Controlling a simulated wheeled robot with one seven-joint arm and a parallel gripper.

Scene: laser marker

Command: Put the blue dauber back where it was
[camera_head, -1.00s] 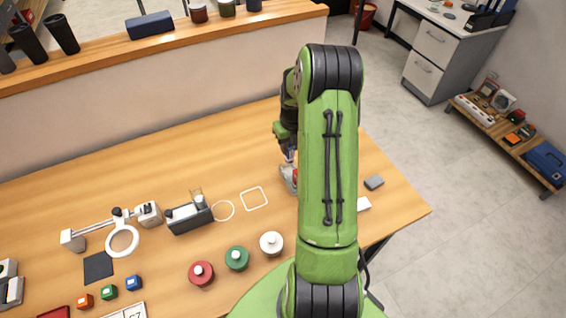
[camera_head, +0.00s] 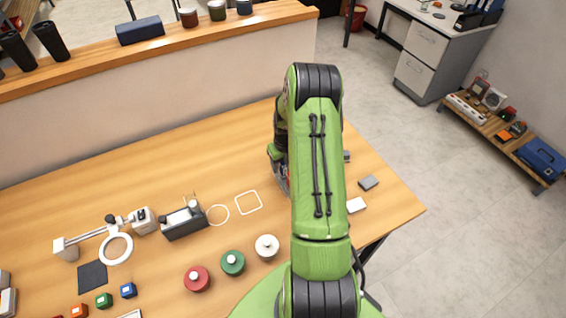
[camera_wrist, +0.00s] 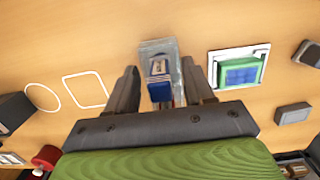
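In the wrist view a blue block-like object (camera_wrist: 159,91), possibly the blue dauber, shows in a clear grey tray or holder (camera_wrist: 152,48). My gripper (camera_wrist: 159,68) has its two fingers apart on either side of it. A gap shows beside the left finger, and I see no firm contact. A bit of red shows by the blue object's lower end. In the head view my arm hides most of this spot, with only a sliver of grey and blue by the gripper (camera_head: 281,165). A small blue cube (camera_head: 128,290) stands at the front left.
Red (camera_head: 197,279), green (camera_head: 233,262) and white (camera_head: 267,246) round pots stand near my base.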

